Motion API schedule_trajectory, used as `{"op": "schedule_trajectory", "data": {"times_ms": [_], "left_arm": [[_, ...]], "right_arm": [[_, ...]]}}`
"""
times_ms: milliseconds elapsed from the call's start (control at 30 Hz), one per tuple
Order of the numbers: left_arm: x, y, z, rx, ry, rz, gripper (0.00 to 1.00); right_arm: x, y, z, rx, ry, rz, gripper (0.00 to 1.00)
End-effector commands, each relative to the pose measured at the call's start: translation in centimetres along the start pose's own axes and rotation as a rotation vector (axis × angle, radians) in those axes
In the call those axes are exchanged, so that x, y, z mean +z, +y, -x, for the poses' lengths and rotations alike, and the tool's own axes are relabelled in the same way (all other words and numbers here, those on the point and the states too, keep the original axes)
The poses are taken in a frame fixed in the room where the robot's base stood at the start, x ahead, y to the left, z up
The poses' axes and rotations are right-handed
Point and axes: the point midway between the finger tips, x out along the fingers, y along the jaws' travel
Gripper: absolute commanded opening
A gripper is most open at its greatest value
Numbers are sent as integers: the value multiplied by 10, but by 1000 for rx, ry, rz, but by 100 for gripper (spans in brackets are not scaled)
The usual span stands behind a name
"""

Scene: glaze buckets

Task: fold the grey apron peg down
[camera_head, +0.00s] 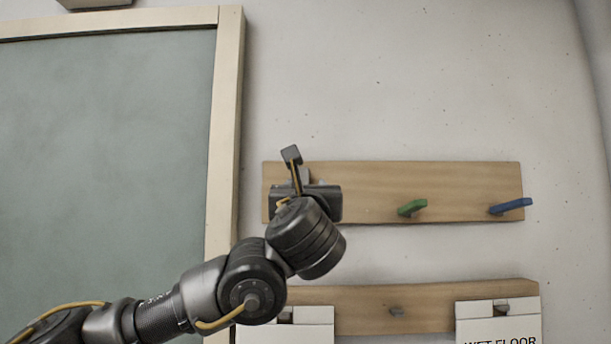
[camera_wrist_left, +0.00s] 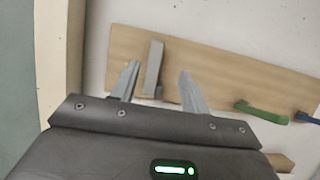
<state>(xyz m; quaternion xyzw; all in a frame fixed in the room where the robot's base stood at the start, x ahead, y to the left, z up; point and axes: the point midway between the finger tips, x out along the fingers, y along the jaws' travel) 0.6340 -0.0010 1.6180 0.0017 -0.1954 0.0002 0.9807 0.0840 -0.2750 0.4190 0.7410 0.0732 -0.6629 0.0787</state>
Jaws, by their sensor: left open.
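The grey apron peg (camera_wrist_left: 153,68) stands up against the upper wooden board (camera_head: 360,185) in the left wrist view, near the board's left end. A green peg (camera_head: 412,207) and a blue peg (camera_head: 510,206) stick out from the same board further right. My right gripper is not in view.
A lower wooden board (camera_head: 365,300) has a small grey hook (camera_head: 397,311) and two hanging white signs, the right one (camera_head: 498,318) reading "WET FLOOR". A framed grey-green board (camera_head: 110,150) fills the left. The wall above the pegs is clear.

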Motion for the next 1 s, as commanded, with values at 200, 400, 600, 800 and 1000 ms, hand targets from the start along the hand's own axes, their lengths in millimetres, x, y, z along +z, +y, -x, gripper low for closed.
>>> {"op": "schedule_trajectory", "data": {"times_ms": [200, 400, 600, 800, 1000], "left_arm": [[5, 3, -31, 7, 4, -1, 45], [6, 1, -70, 4, 5, 1, 45], [4, 0, -96, 1, 3, 3, 45], [0, 0, -107, 1, 2, 3, 45], [-1, 0, -107, 0, 1, 3, 45]], "right_arm": [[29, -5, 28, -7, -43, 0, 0], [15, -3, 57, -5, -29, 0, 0], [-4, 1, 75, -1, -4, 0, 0], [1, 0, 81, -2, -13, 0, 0], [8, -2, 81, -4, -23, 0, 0]]}}
